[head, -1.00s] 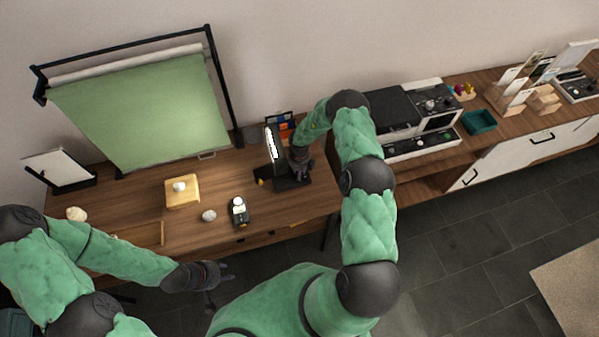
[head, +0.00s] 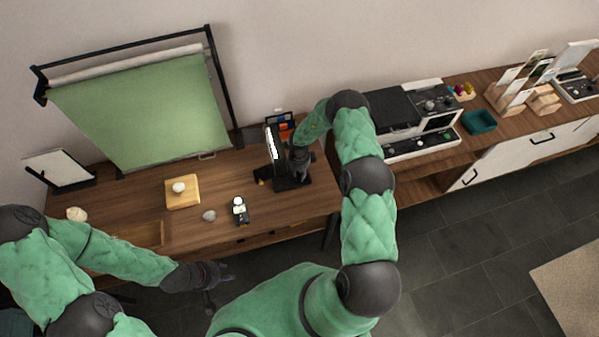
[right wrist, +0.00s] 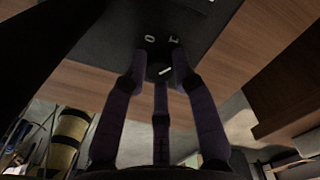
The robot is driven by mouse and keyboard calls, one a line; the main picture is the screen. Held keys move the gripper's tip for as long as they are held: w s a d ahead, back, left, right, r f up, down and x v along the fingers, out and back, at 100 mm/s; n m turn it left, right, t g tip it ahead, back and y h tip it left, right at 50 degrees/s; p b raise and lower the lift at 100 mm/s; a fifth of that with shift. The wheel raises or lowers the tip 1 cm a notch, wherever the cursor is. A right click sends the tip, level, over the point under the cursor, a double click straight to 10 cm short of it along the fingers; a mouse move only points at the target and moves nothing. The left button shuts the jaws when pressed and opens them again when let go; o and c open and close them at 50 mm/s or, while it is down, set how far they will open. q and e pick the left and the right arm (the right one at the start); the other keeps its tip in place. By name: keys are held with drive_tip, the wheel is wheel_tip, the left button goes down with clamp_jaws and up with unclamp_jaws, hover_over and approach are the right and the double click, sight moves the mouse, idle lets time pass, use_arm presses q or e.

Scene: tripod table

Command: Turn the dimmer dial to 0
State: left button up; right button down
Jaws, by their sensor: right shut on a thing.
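The dimmer dial (right wrist: 157,71) is a small dark round knob with a white pointer line, on a black base. White marks, one looking like a 0 (right wrist: 150,38), stand beyond it, and the pointer slants to the right, not straight at the 0. My right gripper (right wrist: 159,75) has its fingers around the dial and is shut on it. In the head view the right gripper (head: 301,163) is at the black lamp base (head: 292,184), beside the lit white panel (head: 272,144), and hides the dial. My left gripper (head: 216,279) is empty, fingers apart, in front of the desk.
The wooden desk (head: 150,205) also holds a yellow block with a white knob (head: 182,192), a grey stone (head: 209,216) and a small black device with a white top (head: 240,209). A green backdrop (head: 145,110) stands behind. A counter with a black appliance (head: 390,108) is at right.

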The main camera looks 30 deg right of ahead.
sight(299, 173)
idle(0.3)
drive_tip(key=c, duration=1)
unclamp_jaws()
wheel_tip(299, 173, up, 12)
drive_tip(key=shift+f, duration=0.1)
